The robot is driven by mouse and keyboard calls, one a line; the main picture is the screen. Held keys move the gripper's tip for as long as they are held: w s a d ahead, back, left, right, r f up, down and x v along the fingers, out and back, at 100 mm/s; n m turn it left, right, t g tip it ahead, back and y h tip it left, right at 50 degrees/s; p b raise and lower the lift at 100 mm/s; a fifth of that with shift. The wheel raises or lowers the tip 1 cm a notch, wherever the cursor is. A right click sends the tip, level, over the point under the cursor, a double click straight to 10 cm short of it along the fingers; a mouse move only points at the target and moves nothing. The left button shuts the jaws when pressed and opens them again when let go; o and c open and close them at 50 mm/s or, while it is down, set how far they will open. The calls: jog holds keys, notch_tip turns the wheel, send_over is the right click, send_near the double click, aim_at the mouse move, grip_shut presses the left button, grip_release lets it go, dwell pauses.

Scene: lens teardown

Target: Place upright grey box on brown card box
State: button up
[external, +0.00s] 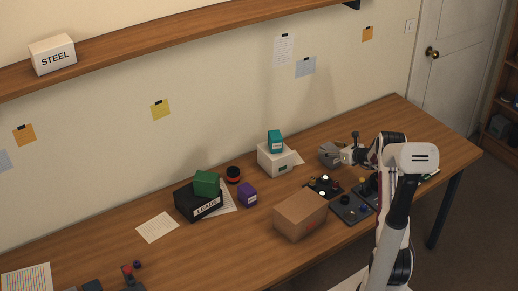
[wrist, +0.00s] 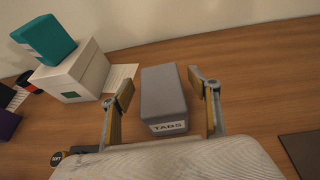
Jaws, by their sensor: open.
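The grey box (wrist: 166,93), labelled TABS, stands on the wooden table in the wrist view. It also shows in the external view (external: 327,151), just left of my gripper. My gripper (wrist: 163,98) is open, with one finger on each side of the grey box; I cannot tell whether either finger touches it. The brown card box (external: 300,214) sits nearer the front edge of the table in the external view, its top bare. It is not identifiable in the wrist view.
A white box (external: 276,159) with a teal box (external: 275,141) on top stands left of the grey box. Dark trays with small parts (external: 350,207) lie right of the card box. A black LEADS box (external: 196,200) bears a green box (external: 206,183). A purple box (external: 247,194) is nearby.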

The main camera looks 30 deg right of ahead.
dwell(0.3)
jog(key=c, duration=1.3)
jog(key=shift+r, duration=5.05)
